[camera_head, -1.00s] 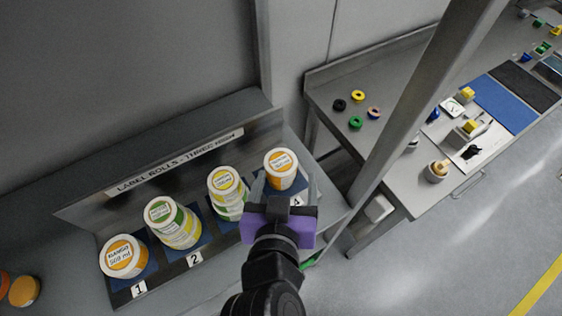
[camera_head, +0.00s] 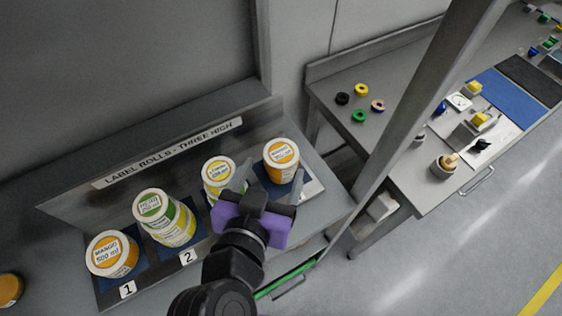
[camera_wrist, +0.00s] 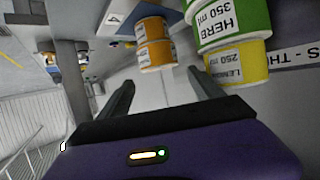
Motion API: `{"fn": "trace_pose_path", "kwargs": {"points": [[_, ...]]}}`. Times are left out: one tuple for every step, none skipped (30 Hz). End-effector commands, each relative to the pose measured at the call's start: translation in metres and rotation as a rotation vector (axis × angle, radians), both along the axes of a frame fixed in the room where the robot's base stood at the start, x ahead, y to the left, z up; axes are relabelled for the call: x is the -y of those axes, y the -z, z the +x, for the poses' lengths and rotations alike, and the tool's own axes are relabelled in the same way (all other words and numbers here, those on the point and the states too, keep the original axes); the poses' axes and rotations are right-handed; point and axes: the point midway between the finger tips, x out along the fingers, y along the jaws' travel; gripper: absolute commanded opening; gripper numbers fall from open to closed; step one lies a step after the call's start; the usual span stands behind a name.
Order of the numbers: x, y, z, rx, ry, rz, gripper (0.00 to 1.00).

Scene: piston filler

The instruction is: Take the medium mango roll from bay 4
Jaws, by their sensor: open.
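The top mango roll (camera_head: 281,152) stands upright in the rightmost bay of the rack, with an orange band and white top. In the wrist view two orange rolls (camera_wrist: 155,54) are stacked by the number 4 tag (camera_wrist: 115,18). The small volume print on them is not readable. My gripper (camera_head: 269,181) is open and empty, in front of this stack and slightly left. In the wrist view my fingertips (camera_wrist: 162,78) are apart, with the stack beyond them, not gripped. The number 4 tag is hidden in the head view.
Left of it stand a lemon-topped stack (camera_head: 218,171), a green-topped stack (camera_head: 160,212) and a mango 500 ml stack (camera_head: 112,254). The lemon-topped stack is close to my left finger. A grey post (camera_head: 420,110) rises to the right, before a workbench (camera_head: 330,82).

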Motion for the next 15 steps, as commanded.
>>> {"fn": "trace_pose_path", "kwargs": {"points": [[0.0,0.005,0.0,0.0,0.0,0.0,0.76],[0.0,0.005,0.001,0.0,0.0,0.0,0.76],[0.001,0.006,0.002,0.001,0.001,-0.001,0.76],[0.001,0.007,0.005,0.001,0.001,-0.001,0.76],[0.002,0.008,0.007,0.002,0.001,0.0,0.76],[0.003,0.011,0.013,0.002,0.002,0.0,0.76],[0.004,0.013,0.017,0.002,0.002,0.0,0.76],[0.005,0.015,0.022,0.002,0.004,-0.001,0.76],[0.007,0.019,0.029,0.002,0.003,-0.001,0.76],[0.007,0.021,0.034,0.002,0.002,0.0,0.76],[0.008,0.023,0.039,0.002,0.003,-0.001,0.76],[0.01,0.025,0.045,0.002,0.004,0.0,0.76],[0.011,0.027,0.049,0.001,0.003,0.001,0.76],[0.011,0.028,0.053,0.002,0.001,0.0,0.76],[0.012,0.03,0.058,0.002,0.001,-0.001,0.76]]}}
